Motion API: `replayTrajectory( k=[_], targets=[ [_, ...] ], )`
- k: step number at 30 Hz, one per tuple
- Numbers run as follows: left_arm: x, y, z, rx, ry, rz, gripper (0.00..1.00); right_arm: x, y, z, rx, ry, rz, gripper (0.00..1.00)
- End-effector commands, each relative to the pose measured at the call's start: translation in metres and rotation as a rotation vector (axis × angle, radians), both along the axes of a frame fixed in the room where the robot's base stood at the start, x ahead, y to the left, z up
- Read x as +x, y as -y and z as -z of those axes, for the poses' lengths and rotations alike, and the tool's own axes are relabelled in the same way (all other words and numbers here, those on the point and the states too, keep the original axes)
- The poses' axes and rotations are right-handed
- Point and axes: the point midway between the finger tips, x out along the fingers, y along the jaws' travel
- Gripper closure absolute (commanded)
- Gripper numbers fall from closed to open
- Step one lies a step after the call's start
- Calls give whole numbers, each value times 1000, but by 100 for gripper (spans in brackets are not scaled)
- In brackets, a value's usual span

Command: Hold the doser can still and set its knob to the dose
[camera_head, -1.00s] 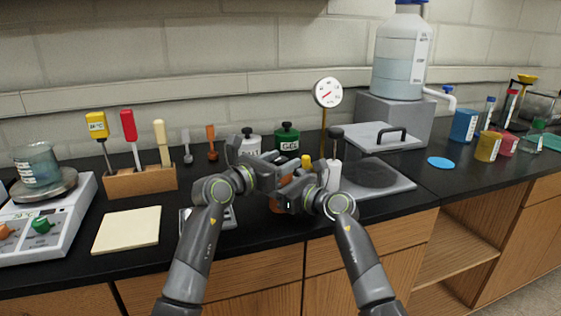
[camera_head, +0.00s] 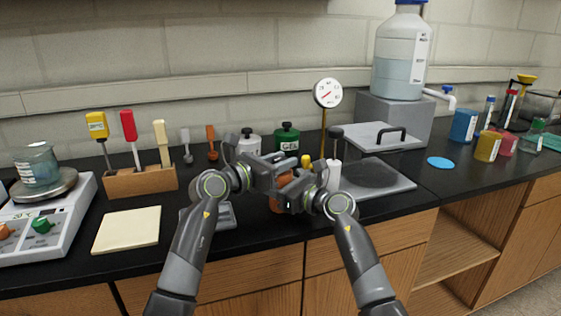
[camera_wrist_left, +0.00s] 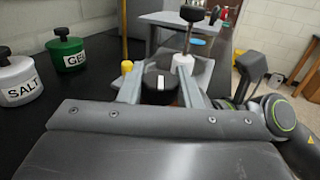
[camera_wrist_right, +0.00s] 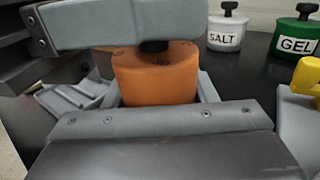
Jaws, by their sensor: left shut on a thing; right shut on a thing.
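The orange doser can (camera_wrist_right: 155,75) stands upright in the right wrist view, between the fingers of my right gripper (camera_wrist_right: 150,100), which is shut on its body. Only a small part of the can (camera_head: 276,206) shows in the head view. My left gripper (camera_wrist_left: 160,90) is shut on the dark knob (camera_wrist_left: 150,92) on top of the can. A white mark shows on the knob in the left wrist view. A left finger crosses above the can in the right wrist view and hides most of the knob. The dose scale cannot be read.
A dial gauge on a brass post (camera_head: 327,93) and a hot plate (camera_head: 372,174) stand close behind and right of the grippers. The SALT jar (camera_head: 249,144) and GEL jar (camera_head: 287,138) are behind. A pale pad (camera_head: 127,230) lies left on the black bench.

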Motion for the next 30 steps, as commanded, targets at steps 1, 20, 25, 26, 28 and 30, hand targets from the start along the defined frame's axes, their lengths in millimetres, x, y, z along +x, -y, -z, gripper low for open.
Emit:
replayTrajectory(
  k=[1, 20, 25, 26, 28, 30],
  targets=[
    [1, -1, 1, 4, -3, 23, 92, 0, -1, 0, -3, 2, -2, 75],
    [0, -1, 2, 0, -3, 310, 92, -1, -1, 0, -2, 2, -3, 75],
    [0, -1, 2, -1, -1, 316, 92, -1, -1, 0, 0, 2, -3, 75],
    [0, -1, 2, -1, -1, 315, 92, -1, -1, -1, 0, 2, -3, 75],
    [0, -2, 2, -1, -1, 315, 92, -1, -1, -1, 0, 1, -3, 75],
    [0, -2, 2, -1, -1, 314, 68, -1, -1, -1, 0, 1, -3, 75]
  ],
)
